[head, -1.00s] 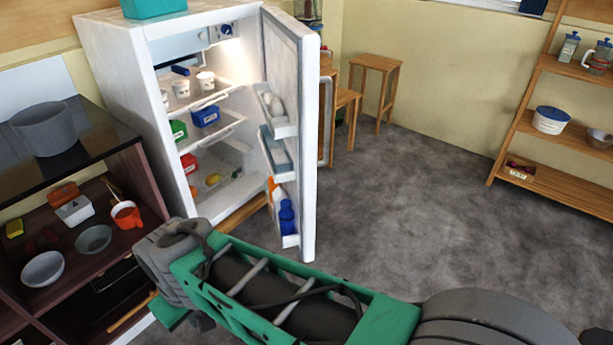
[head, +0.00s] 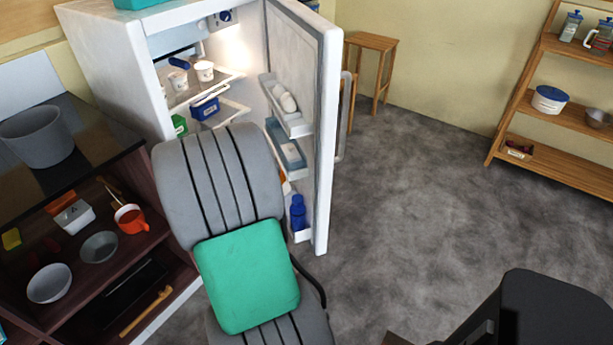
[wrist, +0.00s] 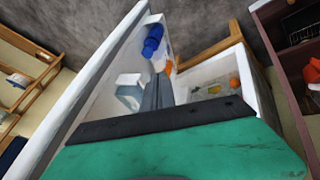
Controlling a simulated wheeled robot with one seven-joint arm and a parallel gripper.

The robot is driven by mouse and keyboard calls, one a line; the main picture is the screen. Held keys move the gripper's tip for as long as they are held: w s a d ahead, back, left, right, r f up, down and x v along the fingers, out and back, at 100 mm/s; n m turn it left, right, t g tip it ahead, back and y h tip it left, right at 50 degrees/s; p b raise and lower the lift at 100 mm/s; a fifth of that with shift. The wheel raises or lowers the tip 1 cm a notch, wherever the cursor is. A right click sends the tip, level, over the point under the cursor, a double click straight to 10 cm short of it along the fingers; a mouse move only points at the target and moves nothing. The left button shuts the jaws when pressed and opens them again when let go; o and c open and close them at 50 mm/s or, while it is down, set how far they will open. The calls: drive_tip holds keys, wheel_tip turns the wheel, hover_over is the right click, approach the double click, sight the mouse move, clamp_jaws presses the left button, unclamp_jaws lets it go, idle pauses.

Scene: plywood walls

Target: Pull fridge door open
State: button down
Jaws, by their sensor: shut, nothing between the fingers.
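The white fridge (head: 103,75) stands at the left with its door (head: 322,150) swung well open to the right. A vertical handle (head: 343,115) is on the door's outer face. In the wrist view the door (wrist: 85,95) slants along the left and the fridge interior (wrist: 215,75) is at the right. My gripper (wrist: 158,92) has its grey fingers together and empty, pointing into the gap between door and fridge, on the door's inner side. Whether it touches the door I cannot tell. In the head view my arm hides the gripper and the lower fridge.
A dark cabinet (head: 140,190) with a pot (head: 38,135) and bowls stands left of the fridge. A wooden stool (head: 372,42) is behind the door. A wooden shelf (head: 560,160) stands at the far right. The grey floor (head: 420,190) between is clear.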

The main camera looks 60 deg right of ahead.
drive_tip(key=s+d+f+m+g+h, duration=0.1)
drive_tip(key=s+d, duration=0.4)
drive_tip(key=d, duration=0.3)
approach(314, 185)
wheel_tip(314, 185, down, 3)
drive_tip(key=w+a, duration=0.1)
drive_tip(key=w, duration=0.2)
drive_tip(key=s+d, duration=0.3)
drive_tip(key=shift+d+f+p, duration=0.3)
drive_tip(key=shift+p, duration=0.05)
